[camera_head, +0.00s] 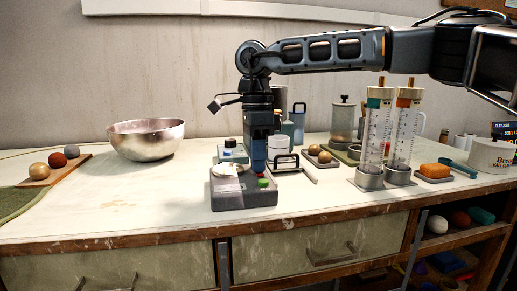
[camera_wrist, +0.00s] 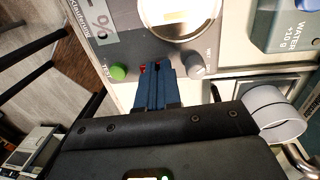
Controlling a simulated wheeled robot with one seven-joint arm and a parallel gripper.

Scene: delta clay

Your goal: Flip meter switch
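The meter is a grey box (camera_head: 243,198) with a pale round dial, near the middle of the table. In the wrist view its panel (camera_wrist: 130,45) shows a green button (camera_wrist: 118,72), a grey knob (camera_wrist: 196,65) and part of the dial. My gripper (camera_head: 258,170) points down at the meter's rear right part. In the wrist view its blue fingers (camera_wrist: 157,72) lie side by side, shut, with their tips at the panel edge between button and knob. Small red parts show at the tips; I cannot tell whether they belong to the switch. Contact is unclear.
A small box with a blue knob (camera_head: 230,151) stands behind the meter. A metal bowl (camera_head: 146,139) is at left. The table front left is clear.

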